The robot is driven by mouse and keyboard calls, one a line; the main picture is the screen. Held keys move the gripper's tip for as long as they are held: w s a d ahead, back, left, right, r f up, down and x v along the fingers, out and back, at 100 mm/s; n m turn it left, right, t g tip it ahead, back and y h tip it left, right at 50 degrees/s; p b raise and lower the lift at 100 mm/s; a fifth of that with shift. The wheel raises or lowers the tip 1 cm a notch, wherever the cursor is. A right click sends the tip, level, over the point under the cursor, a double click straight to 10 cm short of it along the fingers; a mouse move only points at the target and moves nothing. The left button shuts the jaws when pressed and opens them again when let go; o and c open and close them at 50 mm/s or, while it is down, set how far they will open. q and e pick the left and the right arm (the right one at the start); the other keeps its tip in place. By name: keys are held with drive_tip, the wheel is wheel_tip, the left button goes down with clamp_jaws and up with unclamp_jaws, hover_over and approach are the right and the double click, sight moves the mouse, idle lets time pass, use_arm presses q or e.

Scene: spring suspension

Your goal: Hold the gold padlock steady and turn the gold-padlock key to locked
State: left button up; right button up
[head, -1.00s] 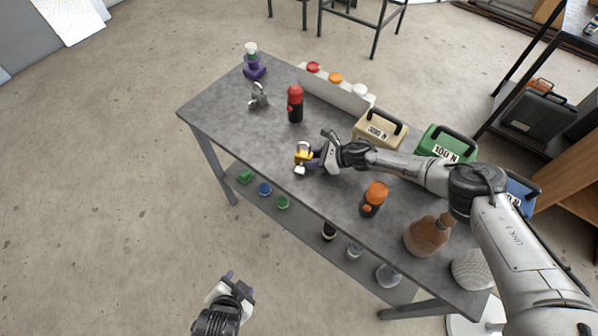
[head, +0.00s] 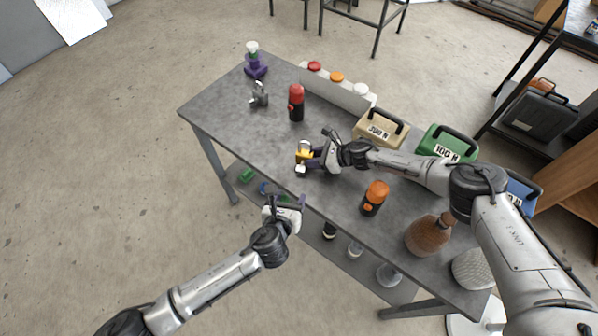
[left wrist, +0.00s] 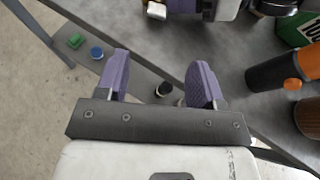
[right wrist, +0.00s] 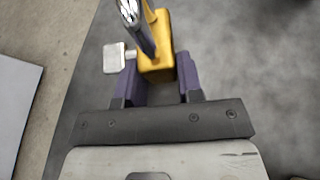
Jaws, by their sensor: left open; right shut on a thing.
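The gold padlock (head: 304,153) stands near the table's front edge, with its silver shackle up. My right gripper (head: 314,157) is shut on the padlock's body from the right; in the right wrist view the gold body (right wrist: 157,66) sits between the purple fingers. The key (right wrist: 115,57), with a square silver head, sticks out of the padlock's side toward the front edge; it also shows in the head view (head: 300,170). My left gripper (head: 286,201) is open and empty at the table's front edge, apart from the key. In the left wrist view, its purple fingers (left wrist: 160,82) are spread.
A grey padlock (head: 260,97) and a red-topped bottle (head: 296,104) stand farther back on the table. Weight cases (head: 380,131) line the back. The left table surface is mostly clear.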

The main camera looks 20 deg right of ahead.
sight(300, 170)
use_arm(q)
drive_tip(key=shift+m, duration=0.6)
drive_tip(key=shift+x, duration=6.3)
drive_tip(key=shift+w+a+r, duration=0.1)
drive_tip(key=c, duration=0.9)
drive_tip(key=shift+w+a+n+g+h, duration=0.15)
drive_tip(key=shift+n+g+h, duration=0.25)
drive_tip(key=shift+n+h, duration=0.45)
drive_tip(key=shift+c, duration=0.2)
